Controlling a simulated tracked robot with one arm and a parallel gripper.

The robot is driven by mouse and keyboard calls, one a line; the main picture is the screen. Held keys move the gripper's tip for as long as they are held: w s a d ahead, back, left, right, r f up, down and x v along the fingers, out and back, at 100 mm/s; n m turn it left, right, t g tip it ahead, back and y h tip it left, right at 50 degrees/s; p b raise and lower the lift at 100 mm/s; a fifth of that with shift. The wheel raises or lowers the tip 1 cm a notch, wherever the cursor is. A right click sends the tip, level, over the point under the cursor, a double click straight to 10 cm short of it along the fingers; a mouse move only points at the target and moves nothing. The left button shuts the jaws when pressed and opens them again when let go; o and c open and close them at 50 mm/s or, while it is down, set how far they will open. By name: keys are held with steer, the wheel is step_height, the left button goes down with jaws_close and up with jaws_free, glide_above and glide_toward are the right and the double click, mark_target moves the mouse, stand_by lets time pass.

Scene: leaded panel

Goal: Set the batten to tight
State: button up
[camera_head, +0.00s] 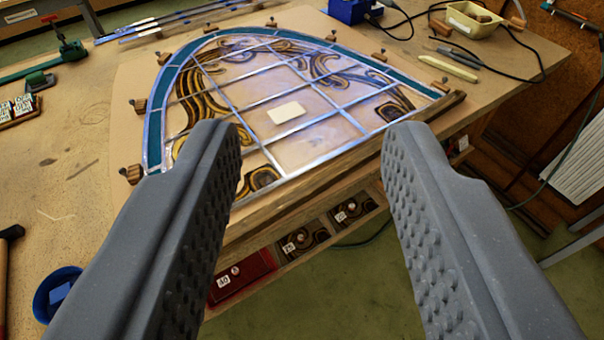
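The leaded panel (300,139) lies on the wooden bench, arch-shaped, with a teal glass border, lead strips and amber swirls. A small pale rectangle (286,112) lies on it. The wooden batten (345,165) runs along the panel's straight near edge, close to the bench edge; my left finger hides part of it. I cannot tell whether it touches the panel all along. Several small wooden blocks with pins stand around the arch. My gripper (313,165) is open and empty; its two grey ribbed fingers appear on either side of the panel's near part.
A blue box (352,10) and a cream tray (470,20) stand at the back, with a black cable. A blue bowl (57,293) is at lower left.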

jaws_close()
steer(key=w+a+r+n+t+h+p, duration=0.25)
steer(key=w+n+p, duration=0.25)
steer(key=w, duration=0.5)
steer(key=w+a+f+n+g+y+p, duration=0.2)
steer(key=w+a+f+n+y+p, duration=0.3)
steer(key=w+a+f+n+y, duration=0.45)
steer(key=s+a+f+n+g+p, duration=0.2)
steer(key=s+a+f+n+g, duration=0.15)
steer(key=f, duration=0.55)
steer(key=s+a+f+n+g+p, duration=0.25)
steer(key=a+f+n, duration=0.2)
steer(key=f, duration=0.45)
steer(key=s+f+n+g+p, duration=0.2)
steer(key=s+f+g, duration=0.6)
steer(key=s+f, duration=0.5)
steer(key=w+a+f, duration=0.6)
steer(key=a+f, duration=0.1)
steer(key=f, duration=0.2)
steer(key=shift+w+a, duration=0.2)
steer(key=shift+a, duration=0.1)
